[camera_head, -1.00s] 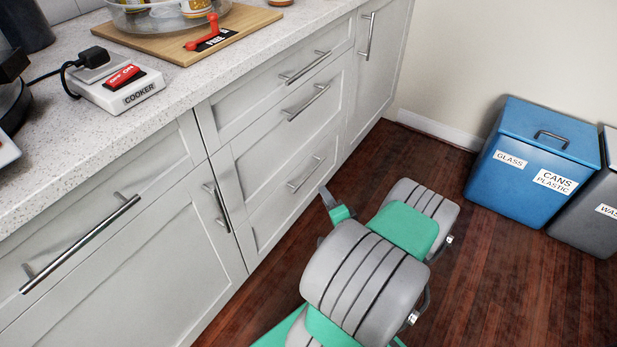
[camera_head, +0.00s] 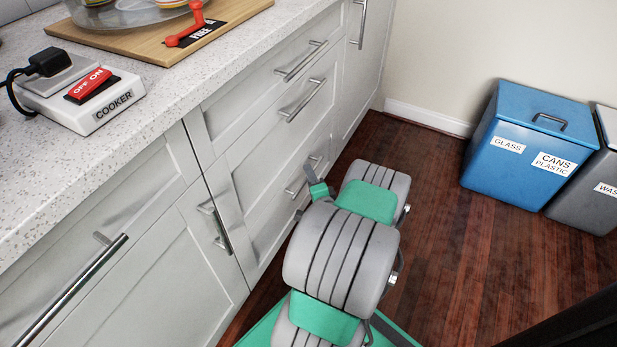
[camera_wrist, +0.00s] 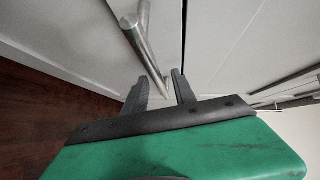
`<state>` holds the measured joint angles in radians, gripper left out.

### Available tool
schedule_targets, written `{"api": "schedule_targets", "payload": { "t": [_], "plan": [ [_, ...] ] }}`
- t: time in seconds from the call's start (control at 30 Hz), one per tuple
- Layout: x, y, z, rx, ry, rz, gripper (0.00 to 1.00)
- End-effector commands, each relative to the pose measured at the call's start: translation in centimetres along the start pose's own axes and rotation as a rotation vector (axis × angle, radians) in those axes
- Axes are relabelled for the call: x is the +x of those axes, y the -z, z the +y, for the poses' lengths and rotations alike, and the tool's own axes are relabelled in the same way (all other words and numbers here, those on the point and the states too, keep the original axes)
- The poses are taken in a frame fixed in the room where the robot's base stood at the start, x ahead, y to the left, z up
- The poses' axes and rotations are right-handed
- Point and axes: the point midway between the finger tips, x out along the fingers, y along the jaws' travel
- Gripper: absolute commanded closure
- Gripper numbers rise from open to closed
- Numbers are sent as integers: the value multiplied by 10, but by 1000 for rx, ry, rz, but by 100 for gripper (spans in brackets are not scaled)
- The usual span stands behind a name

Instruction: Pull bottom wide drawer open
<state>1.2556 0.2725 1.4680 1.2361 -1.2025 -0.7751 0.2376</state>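The bottom wide drawer (camera_head: 275,213) is the lowest of a stack of pale grey fronts and looks shut. Its metal bar handle (camera_head: 294,191) is partly hidden behind my gripper (camera_head: 316,180) in the head view. In the wrist view, the handle (camera_wrist: 142,45) runs from the top towards the gap between the two dark fingers of my gripper (camera_wrist: 160,89). The fingers are apart, one on each side of the bar's near end. I cannot tell whether they touch it. The drawer front (camera_wrist: 75,35) fills the upper left there.
Two more drawer handles (camera_head: 303,100) (camera_head: 301,62) sit above. A cabinet door with a handle (camera_head: 215,228) is at the left. The speckled counter (camera_head: 150,150) overhangs the fronts. A blue bin (camera_head: 520,150) stands at the right. Wooden floor (camera_head: 440,240) is clear between.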

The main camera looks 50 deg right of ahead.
Motion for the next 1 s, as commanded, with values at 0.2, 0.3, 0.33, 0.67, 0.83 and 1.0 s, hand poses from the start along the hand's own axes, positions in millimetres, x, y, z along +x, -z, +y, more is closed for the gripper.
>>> {"api": "schedule_targets", "payload": {
  "t": [0.2, 0.3, 0.33, 0.67, 0.83, 1.0],
  "plan": [
    [6, -1, -1, 1, 1, -1, 68],
    [6, -2, -1, 0, 1, -2, 69],
    [5, -2, -1, 0, 1, -2, 72],
    [5, -2, -1, 0, 1, -4, 99],
    [5, -2, -1, 0, 1, -4, 100],
    [5, -3, -1, 0, 1, -4, 100]
  ]
}}
